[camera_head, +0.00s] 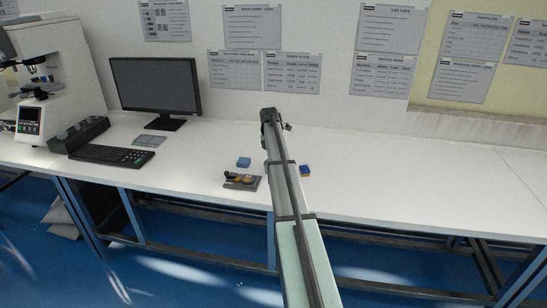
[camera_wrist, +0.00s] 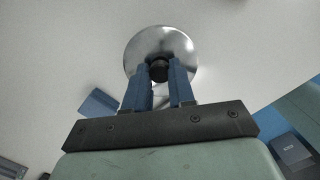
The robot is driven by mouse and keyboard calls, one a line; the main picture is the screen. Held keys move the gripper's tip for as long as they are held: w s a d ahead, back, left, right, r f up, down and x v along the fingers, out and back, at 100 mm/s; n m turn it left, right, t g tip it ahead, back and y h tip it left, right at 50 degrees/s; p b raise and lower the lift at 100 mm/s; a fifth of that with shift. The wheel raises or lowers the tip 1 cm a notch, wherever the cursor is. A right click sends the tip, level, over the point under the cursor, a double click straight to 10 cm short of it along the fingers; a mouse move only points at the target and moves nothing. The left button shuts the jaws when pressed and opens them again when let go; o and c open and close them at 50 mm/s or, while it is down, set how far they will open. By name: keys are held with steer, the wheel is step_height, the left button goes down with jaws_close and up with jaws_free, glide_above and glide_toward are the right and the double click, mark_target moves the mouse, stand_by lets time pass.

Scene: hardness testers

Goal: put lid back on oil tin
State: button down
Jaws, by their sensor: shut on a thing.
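My gripper (camera_wrist: 159,73) shows in the wrist view, with two blue fingers closed on the black knob (camera_wrist: 159,70) of a round, shiny metal lid (camera_wrist: 150,42). The lid faces the wrist camera, and its near edge is partly hidden by the fingers. I cannot make out the oil tin. I cannot tell whether anything is under the lid. In the head view my arm reaches over the white bench and hides the lid and the area behind it.
A blue block (camera_head: 244,162) and a dark tray (camera_head: 230,184) with gold-coloured pieces lie left of my arm. A monitor (camera_head: 155,86) and keyboard (camera_head: 112,156) stand further left. The bench's right side is clear.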

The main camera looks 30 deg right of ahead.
steer(key=shift+c, duration=2)
jaws_free()
steer(key=shift+r, duration=0.15)
steer(key=shift+r, duration=3.35)
jaws_close()
steer(key=shift+f, duration=3.1)
